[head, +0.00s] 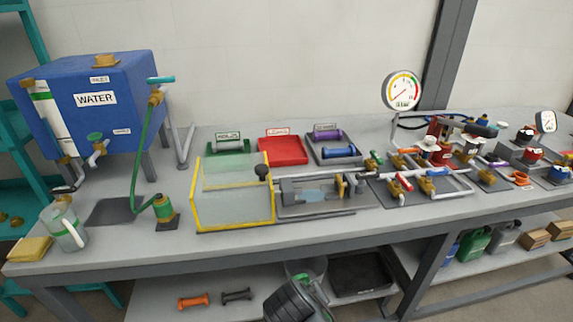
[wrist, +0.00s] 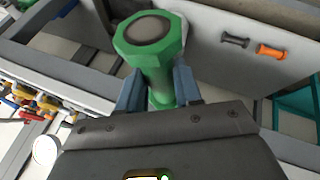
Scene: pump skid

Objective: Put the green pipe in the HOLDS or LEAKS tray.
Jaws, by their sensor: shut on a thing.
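The green pipe (wrist: 158,65) stands between the two blue-grey fingers of my gripper (wrist: 160,88) in the wrist view, its hexagonal flanged end toward the camera. My gripper is shut on it. In the head view a bit of green (head: 318,287) shows beside my dark wrist, low at the table's front; the fingers are hidden there. A green tray (head: 214,152) at the back of the bench holds a pale grey pipe (head: 229,143). A red tray (head: 283,156) beside it is empty. Both have small label cards, too small to read surely.
A dark tray (head: 320,158) holds a purple pipe (head: 327,136) and a blue pipe (head: 338,152). A yellow-edged clear guard (head: 233,200) stands before the green tray. An orange pipe (head: 193,301) and a dark grey pipe (head: 237,295) lie on the lower shelf. The bench edge lies above my gripper.

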